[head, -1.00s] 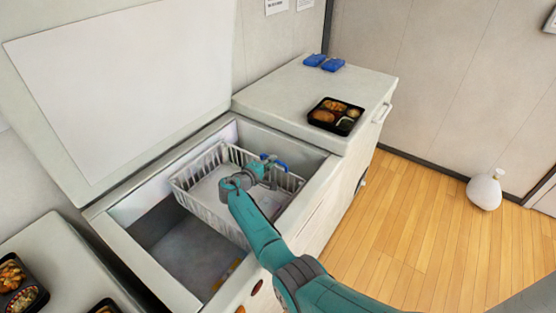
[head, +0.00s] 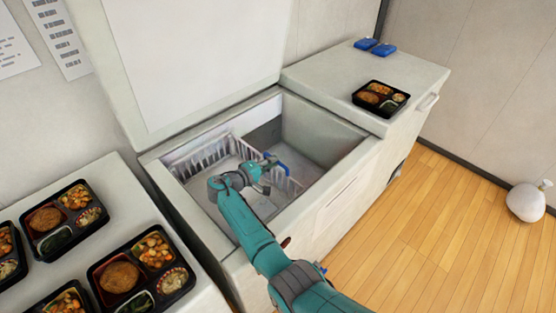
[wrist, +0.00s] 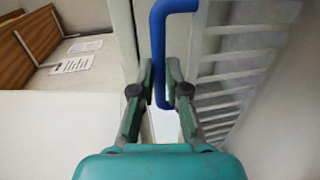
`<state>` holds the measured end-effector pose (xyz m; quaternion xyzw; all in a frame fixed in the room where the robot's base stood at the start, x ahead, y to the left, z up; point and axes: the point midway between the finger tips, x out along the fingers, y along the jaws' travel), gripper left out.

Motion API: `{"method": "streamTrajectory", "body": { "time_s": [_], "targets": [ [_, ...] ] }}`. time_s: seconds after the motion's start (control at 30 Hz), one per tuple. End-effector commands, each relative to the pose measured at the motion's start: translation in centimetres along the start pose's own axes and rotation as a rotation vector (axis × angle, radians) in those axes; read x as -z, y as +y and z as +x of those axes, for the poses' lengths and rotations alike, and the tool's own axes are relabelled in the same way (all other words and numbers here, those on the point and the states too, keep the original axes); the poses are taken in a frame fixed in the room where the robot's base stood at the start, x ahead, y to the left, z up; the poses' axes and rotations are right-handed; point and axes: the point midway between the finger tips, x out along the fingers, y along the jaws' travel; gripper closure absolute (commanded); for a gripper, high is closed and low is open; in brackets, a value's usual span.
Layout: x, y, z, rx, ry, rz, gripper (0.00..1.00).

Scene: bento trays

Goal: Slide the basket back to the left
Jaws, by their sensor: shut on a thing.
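The white wire basket (head: 205,154) hangs in the left part of the open chest freezer (head: 325,182). Its slatted right end also shows in the wrist view (wrist: 232,78). A blue handle (head: 279,164) is at that right end; it also shows in the wrist view (wrist: 160,50). My gripper (head: 267,171) is shut on the blue handle, with a finger on either side of it in the wrist view (wrist: 160,88). My arm hides part of the basket and the freezer's near rim.
The freezer's right part is open space. Its raised lid (head: 205,60) stands behind. A white counter on the right bears a bento tray (head: 380,98) and blue packs (head: 375,47). A left counter (head: 105,175) holds several bento trays. A white jug (head: 526,202) stands on the floor.

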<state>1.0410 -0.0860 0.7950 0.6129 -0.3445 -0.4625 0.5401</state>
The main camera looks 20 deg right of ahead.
Motion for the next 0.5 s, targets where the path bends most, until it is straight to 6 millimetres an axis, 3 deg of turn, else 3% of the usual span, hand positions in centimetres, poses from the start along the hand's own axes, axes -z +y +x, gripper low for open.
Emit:
{"method": "streamTrajectory", "body": {
  "time_s": [0.5],
  "targets": [
    [0.18,-0.23,-0.78,0.001,0.003,-0.001,1.00]
  ]
}}
